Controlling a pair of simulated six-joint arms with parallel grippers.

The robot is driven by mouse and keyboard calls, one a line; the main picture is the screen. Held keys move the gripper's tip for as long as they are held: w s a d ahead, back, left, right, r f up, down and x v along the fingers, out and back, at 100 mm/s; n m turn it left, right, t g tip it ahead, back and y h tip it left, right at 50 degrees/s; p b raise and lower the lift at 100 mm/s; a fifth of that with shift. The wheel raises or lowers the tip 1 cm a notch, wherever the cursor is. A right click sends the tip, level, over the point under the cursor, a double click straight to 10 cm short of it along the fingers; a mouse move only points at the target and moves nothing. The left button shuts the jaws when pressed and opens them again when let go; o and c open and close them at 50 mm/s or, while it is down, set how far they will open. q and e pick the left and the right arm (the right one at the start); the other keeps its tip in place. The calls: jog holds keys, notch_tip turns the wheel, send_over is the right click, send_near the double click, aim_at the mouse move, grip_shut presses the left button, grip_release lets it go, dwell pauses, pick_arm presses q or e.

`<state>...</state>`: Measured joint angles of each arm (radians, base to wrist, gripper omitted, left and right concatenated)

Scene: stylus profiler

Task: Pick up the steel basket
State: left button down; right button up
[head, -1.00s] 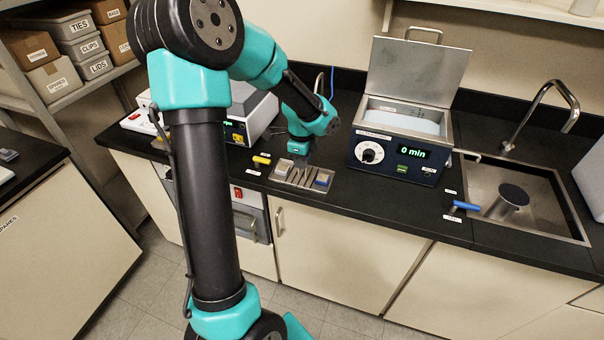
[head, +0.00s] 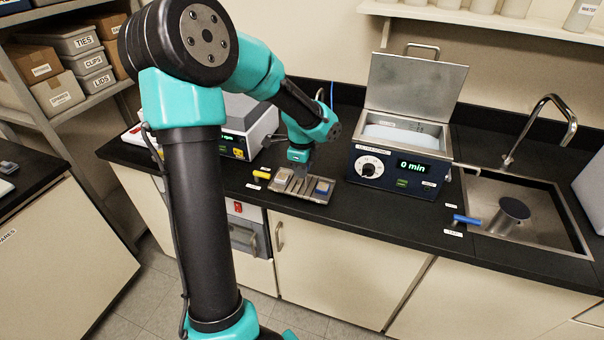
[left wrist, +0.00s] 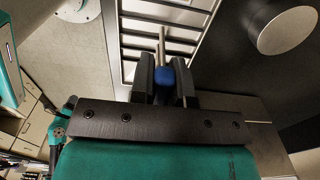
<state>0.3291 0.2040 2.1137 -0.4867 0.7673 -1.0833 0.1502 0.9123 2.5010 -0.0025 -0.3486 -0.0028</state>
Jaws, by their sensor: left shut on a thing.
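The steel basket (head: 299,196) is a shallow grey metal piece with dark slots at the front of the black counter, left of the bath. In the left wrist view, the fingers (left wrist: 164,90) are closed around a thin upright post with a blue tip (left wrist: 164,75), among the basket's steel bars (left wrist: 168,22). The exact grip is partly hidden by the fingers. My right gripper is not in view.
The bath (head: 396,172) stands right of the basket, its lid raised, display reading 0 min. A white instrument (head: 250,125) is close behind left. A sink (head: 540,225) with a tap and a blue handle (head: 467,220) lies far right. Counter front of the bath is clear.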

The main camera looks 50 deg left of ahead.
pick_arm(q)
jog(key=shift+r, duration=0.45)
jog(key=shift+s+d+r, duration=0.15)
jog(key=shift+d, duration=0.05)
jog(key=s+d+r, duration=0.1)
jog(key=s+d, duration=0.9)
jog(key=d, duration=0.1)
jog(key=shift+s+d+r, duration=0.15)
jog(key=shift+d+r, duration=0.05)
jog(key=shift+d, duration=0.1)
jog(key=c, duration=1.7)
grip_release()
grip_shut()
